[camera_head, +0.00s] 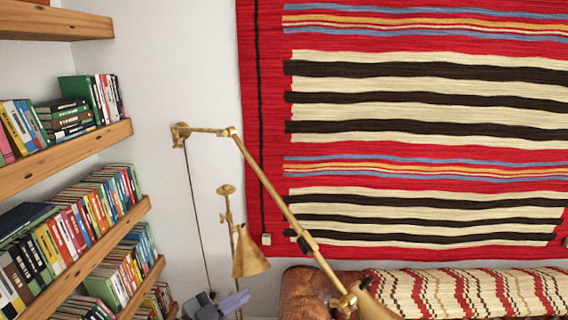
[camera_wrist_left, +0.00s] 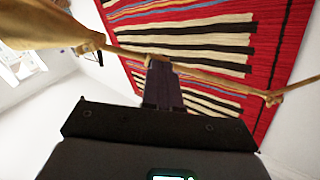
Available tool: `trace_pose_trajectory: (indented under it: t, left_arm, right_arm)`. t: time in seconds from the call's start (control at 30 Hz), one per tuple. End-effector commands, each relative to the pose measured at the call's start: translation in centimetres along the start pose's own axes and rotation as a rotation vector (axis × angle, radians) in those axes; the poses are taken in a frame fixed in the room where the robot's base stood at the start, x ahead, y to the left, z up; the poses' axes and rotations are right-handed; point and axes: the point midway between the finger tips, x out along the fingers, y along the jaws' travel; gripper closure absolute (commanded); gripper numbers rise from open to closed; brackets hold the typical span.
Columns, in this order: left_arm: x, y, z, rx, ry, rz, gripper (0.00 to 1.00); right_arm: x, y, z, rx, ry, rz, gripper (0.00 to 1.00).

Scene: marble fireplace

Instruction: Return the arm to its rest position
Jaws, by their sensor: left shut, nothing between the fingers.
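My left gripper (camera_head: 236,300) shows small at the bottom edge of the head view, left of the middle. Its fingers are shut and nothing is between them. In the left wrist view its dark fingers (camera_wrist_left: 161,82) are together and point up toward the striped rug. My right gripper is in neither view. Most of my left arm is out of the head view.
Wooden shelves (camera_head: 100,143) with books are at left. A striped rug (camera_head: 400,165) hangs behind. A brown leather seat (camera_head: 305,288) is below it.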

Motion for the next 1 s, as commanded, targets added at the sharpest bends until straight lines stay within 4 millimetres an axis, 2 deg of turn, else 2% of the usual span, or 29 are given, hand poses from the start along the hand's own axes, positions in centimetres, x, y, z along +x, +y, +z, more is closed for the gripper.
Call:
trace_pose_trajectory:
  t: [0.03, 0.2, 0.27, 0.4, 0.47, 0.57, 0.6, 0.7, 0.8, 1.0]
  left_arm:
    - [-0.3, 2.3, 1.3, -0.059, -0.022, 0.024, 1.0]
    - [-2.8, 9.6, 4.3, -0.256, -0.081, 0.031, 1.0]
    - [-4.1, 11.7, 5.2, -0.322, -0.129, 0.005, 1.0]
    - [-8.2, 15.5, 7.2, -0.459, -0.299, -0.092, 1.0]
    - [-10.5, 16.7, 8.1, -0.513, -0.397, -0.143, 1.0]
    - [-15.2, 18.4, 9.2, -0.597, -0.592, -0.228, 1.0]
    - [-17.3, 19.0, 9.6, -0.628, -0.681, -0.259, 1.0]
    - [-21.7, 19.7, 10.1, -0.686, -0.863, -0.314, 1.0]
    - [-24.7, 19.6, 10.1, -0.719, -0.999, -0.343, 1.0]
    - [-28.4, 20.1, 9.7, -0.748, -1.192, -0.324, 1.0]
  right_arm:
    - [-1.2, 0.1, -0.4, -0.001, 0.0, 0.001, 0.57]
    - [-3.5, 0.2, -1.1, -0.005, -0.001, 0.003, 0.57]
    - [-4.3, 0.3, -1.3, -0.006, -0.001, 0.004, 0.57]
    - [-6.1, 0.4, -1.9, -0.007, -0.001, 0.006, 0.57]
    - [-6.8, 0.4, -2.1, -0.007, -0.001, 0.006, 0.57]
    - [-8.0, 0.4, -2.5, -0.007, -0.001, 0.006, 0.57]
    - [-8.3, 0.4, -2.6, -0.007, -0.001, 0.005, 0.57]
    - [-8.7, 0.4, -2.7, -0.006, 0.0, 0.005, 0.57]
    - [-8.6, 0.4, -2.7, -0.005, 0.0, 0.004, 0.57]
    - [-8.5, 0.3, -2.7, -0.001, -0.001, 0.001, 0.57]
